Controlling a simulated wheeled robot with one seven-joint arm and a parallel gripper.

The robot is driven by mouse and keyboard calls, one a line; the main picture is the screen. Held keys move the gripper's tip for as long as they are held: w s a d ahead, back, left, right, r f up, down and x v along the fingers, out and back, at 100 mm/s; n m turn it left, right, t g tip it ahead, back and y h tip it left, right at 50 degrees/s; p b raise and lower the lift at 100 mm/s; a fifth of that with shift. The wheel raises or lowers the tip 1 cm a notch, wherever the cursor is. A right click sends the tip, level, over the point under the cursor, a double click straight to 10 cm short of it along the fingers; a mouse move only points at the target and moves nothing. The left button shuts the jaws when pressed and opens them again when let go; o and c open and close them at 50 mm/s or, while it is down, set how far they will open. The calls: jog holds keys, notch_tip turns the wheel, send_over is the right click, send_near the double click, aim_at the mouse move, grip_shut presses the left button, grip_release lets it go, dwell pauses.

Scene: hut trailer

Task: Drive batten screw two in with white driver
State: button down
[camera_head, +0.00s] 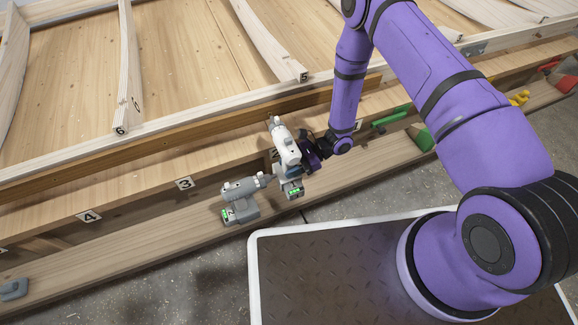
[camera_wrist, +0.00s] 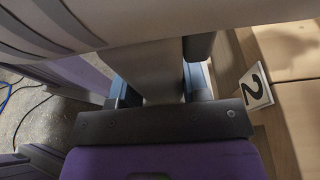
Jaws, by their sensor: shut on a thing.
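The white driver (camera_head: 286,150) is held by my gripper (camera_head: 305,157) in front of the plank edge by the number 2 label. Its body is white, with a dark lower part and a green-lit battery at the bottom. In the wrist view, the two fingers of my gripper (camera_wrist: 160,85) close on the driver's pale grip (camera_wrist: 158,78). The number 2 label (camera_wrist: 256,86) shows to the right of the fingers. The darker brown batten (camera_head: 160,140) runs along the frame behind the driver. I cannot make out batten screw two or the driver's tip contact.
A grey driver (camera_head: 241,198) stands on the lower plank (camera_head: 130,245), close left of the white one. Labels 3 (camera_head: 184,183) and 4 (camera_head: 89,216) mark the plank to the left. Green clamps (camera_head: 391,116) lie to the right. Curved ribs rise behind.

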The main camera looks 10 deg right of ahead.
jog(key=shift+w+a, duration=0.25)
jog(key=shift+w, duration=0.5)
jog(key=shift+w+a, duration=0.2)
jog(key=shift+w, duration=0.5)
dwell(2.0)
jog(key=shift+s+d, duration=0.25)
jog(key=shift+s, duration=0.5)
jog(key=shift+s+d, duration=0.2)
jog(key=shift+s, duration=0.55)
jog(key=s+d, duration=0.2)
jog(key=d, duration=0.5)
jog(key=shift+d, duration=0.4)
